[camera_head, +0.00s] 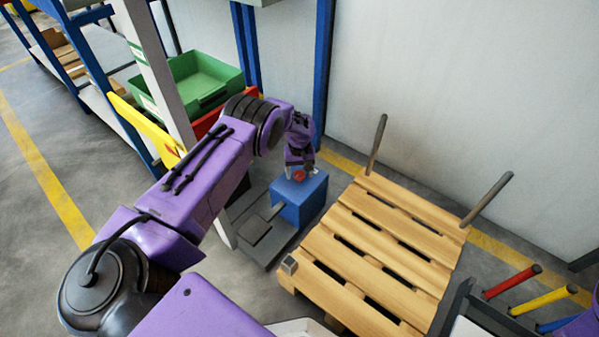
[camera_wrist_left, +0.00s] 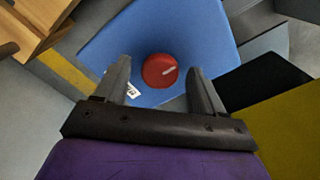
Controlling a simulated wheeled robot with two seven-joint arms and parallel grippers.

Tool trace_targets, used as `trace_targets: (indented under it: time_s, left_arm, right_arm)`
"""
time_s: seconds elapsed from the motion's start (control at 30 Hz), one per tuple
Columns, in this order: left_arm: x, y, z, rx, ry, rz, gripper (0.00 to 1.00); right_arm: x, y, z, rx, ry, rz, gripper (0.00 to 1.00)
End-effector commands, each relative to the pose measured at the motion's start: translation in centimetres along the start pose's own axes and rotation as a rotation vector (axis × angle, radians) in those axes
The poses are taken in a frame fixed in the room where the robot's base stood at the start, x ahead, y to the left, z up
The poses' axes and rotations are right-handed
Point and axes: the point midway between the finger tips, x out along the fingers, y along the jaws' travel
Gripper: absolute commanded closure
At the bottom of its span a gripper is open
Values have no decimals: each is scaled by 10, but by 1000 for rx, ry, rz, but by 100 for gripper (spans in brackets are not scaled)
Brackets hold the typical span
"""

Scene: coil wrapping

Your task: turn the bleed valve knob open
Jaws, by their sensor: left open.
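The bleed valve knob (camera_head: 299,175) is a small red disc on top of a blue box (camera_head: 308,206) in the head view. In the left wrist view the red knob (camera_wrist_left: 160,70) carries a pale pointer mark and sits on the blue face (camera_wrist_left: 205,40). My left gripper (camera_head: 300,170) is over the box top. In the wrist view its two fingers (camera_wrist_left: 160,82) are apart, one to each side of the knob, with visible gaps. Whether the fingertips are level with the knob or above it, I cannot tell. My right gripper is not in view.
A wooden pallet (camera_head: 378,246) with two upright posts lies right of the blue box. A grey plate (camera_head: 257,232) lies at the box's left. A rack with a green bin (camera_head: 205,90) stands behind my left arm. Red, yellow and blue bars (camera_head: 540,299) are at lower right.

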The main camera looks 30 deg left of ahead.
Motion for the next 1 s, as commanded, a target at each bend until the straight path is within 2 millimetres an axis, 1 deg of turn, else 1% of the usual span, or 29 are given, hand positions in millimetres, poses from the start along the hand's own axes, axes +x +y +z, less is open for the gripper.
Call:
trace_targets:
  time_s: [0.03,0.07,0.1,0.17,0.2,0.23,0.47,0.63,0.77,1.0]
  left_arm:
    - [0,0,0,0,0,0,30]
    - [0,0,0,0,0,0,37]
    - [0,0,0,0,0,0,50]
    - [0,0,0,0,0,0,69]
    - [0,0,0,0,-1,-1,82]
    - [0,0,0,0,-1,-1,87]
    - [0,0,0,-12,-1,-1,86]
    - [0,0,0,-64,-1,-2,86]
    - [1,0,0,-143,-2,-1,86]
    - [1,-1,0,-354,-2,-2,86]
  right_arm:
    - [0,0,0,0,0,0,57]
    - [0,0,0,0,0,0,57]
    - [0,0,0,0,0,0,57]
    - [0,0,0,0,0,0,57]
    - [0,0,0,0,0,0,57]
    - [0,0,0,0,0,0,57]
    - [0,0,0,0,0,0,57]
    - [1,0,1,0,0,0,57]
    - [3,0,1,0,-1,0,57]
    - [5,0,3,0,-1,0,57]
